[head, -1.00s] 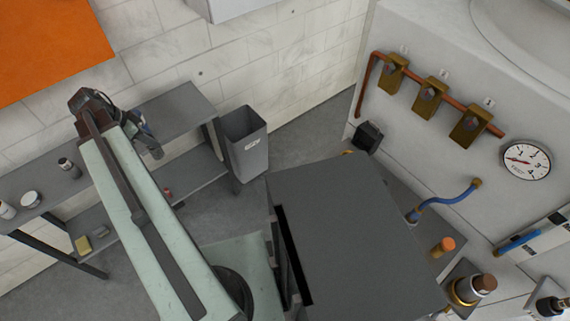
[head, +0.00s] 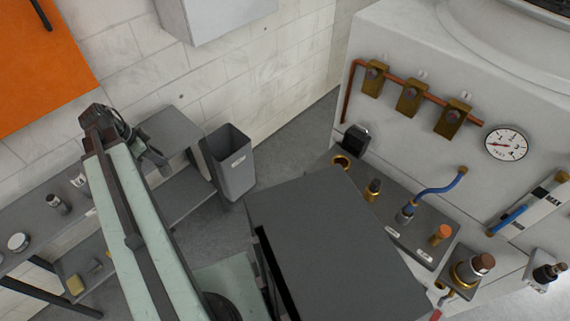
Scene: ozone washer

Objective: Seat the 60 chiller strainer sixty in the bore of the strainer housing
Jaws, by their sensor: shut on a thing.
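My gripper (head: 152,158) is at the upper left, at the end of my pale green arm, in front of the grey shelf. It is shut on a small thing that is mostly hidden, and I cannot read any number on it. A brass ring with a dark open bore (head: 341,162) sits on the grey bench at the right and looks like the strainer housing. My gripper is well to the left of it. Dark cylinders with pale bands (head: 58,204) stand on the shelf, and their labels are too small to read.
A grey bin (head: 230,165) stands between shelf and bench. The bench carries a dark brass fitting (head: 373,189), a blue hose (head: 440,188), an orange-capped part (head: 441,234) and a brown-topped brass fitting (head: 470,270). Brass valves (head: 411,97) and a gauge (head: 507,144) are above.

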